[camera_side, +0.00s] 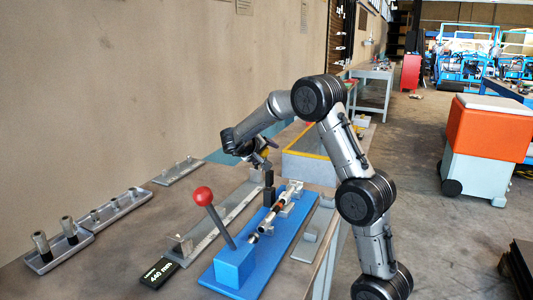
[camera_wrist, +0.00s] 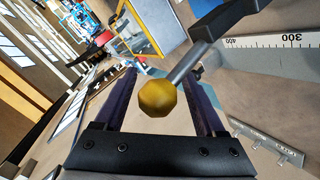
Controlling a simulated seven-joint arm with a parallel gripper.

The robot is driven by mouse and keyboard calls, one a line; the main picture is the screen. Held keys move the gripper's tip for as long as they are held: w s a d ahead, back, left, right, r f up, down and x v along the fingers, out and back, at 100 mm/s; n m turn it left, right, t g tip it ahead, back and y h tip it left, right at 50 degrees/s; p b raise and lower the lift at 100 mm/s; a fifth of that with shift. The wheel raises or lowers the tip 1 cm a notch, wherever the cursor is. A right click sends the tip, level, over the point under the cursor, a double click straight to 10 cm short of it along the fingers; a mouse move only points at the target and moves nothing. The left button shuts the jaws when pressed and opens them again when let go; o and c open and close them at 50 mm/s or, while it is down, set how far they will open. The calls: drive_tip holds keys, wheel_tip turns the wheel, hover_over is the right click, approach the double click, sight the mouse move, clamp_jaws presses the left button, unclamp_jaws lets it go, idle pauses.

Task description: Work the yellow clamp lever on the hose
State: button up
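The yellow clamp lever shows in the wrist view as a yellow ball knob (camera_wrist: 157,98) on a grey rod rising from a black block (camera_wrist: 222,20). My gripper (camera_wrist: 160,75) is open, with one dark finger on each side of the knob and a visible gap on both sides. In the side view my gripper (camera_side: 262,146) is above the black clamp post (camera_side: 269,186), and the knob is mostly hidden there. The hose (camera_side: 272,216), dark with orange and silver parts, lies along the blue base plate (camera_side: 268,268).
A red-knobbed lever (camera_side: 203,196) stands on a blue block at the near end of the plate. A display (camera_side: 160,273) reads 440 mm. A ruler rail (camera_side: 222,220) runs left of the plate. Trays with pegs (camera_side: 60,255) lie further left. A grey yellow-rimmed bin (camera_side: 305,165) stands behind.

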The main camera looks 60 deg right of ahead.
drive_tip(key=v, duration=1.4)
drive_tip(key=shift+d, duration=0.1)
